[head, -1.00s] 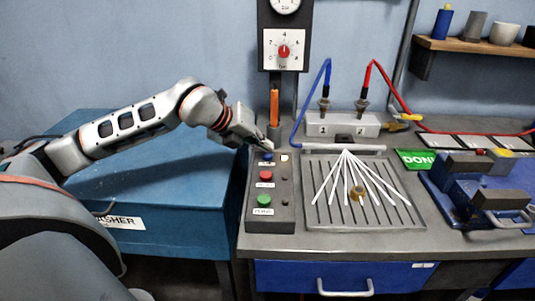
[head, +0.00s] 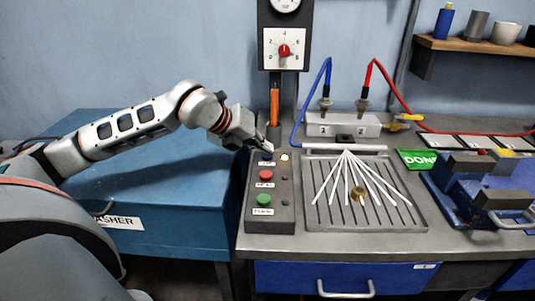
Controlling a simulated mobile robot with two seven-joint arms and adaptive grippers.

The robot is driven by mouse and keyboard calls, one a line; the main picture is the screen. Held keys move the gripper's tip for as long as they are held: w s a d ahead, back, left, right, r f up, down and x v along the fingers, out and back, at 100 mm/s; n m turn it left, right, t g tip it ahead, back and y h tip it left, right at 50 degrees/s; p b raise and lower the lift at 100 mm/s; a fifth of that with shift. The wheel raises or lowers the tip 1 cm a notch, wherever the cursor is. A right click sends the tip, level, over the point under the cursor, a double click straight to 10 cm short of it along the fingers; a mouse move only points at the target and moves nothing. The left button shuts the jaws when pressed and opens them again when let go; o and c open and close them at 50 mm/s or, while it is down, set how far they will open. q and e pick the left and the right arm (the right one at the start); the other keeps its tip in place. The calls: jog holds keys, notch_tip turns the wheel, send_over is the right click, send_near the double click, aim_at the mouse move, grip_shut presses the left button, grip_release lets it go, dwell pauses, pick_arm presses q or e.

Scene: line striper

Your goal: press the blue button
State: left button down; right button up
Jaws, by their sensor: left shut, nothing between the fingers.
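The blue button (head: 266,157) is the top one in the column on the grey button box (head: 284,212), at the left of the bench. A small label sits below it, and a small pale lamp (head: 284,157) is to its right. My left gripper (head: 268,148) is shut and empty, its fingertips pointing down right at the blue button's upper edge. I cannot tell if the tips touch it. The fingertips partly hide the button. My right gripper is not in view.
A red button (head: 266,175) and a green button (head: 264,200) sit below on the same box. A slotted tray (head: 410,218) with white streaks is to the right. Behind stand an orange-tipped post (head: 274,105) and a grey block (head: 342,125) with blue and red hoses. A blue chest (head: 180,235) is under my arm.

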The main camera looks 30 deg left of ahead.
aim_at(265, 155)
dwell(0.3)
pick_arm(q)
jog(key=shift+r+p, duration=0.4)
jog(key=shift+r, duration=0.45)
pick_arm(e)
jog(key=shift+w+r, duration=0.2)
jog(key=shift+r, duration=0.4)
pick_arm(q)
jog(key=shift+r, duration=0.1)
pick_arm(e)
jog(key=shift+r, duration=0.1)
pick_arm(q)
notch_tip(265, 155, up, 6)
jog(key=p, duration=0.3)
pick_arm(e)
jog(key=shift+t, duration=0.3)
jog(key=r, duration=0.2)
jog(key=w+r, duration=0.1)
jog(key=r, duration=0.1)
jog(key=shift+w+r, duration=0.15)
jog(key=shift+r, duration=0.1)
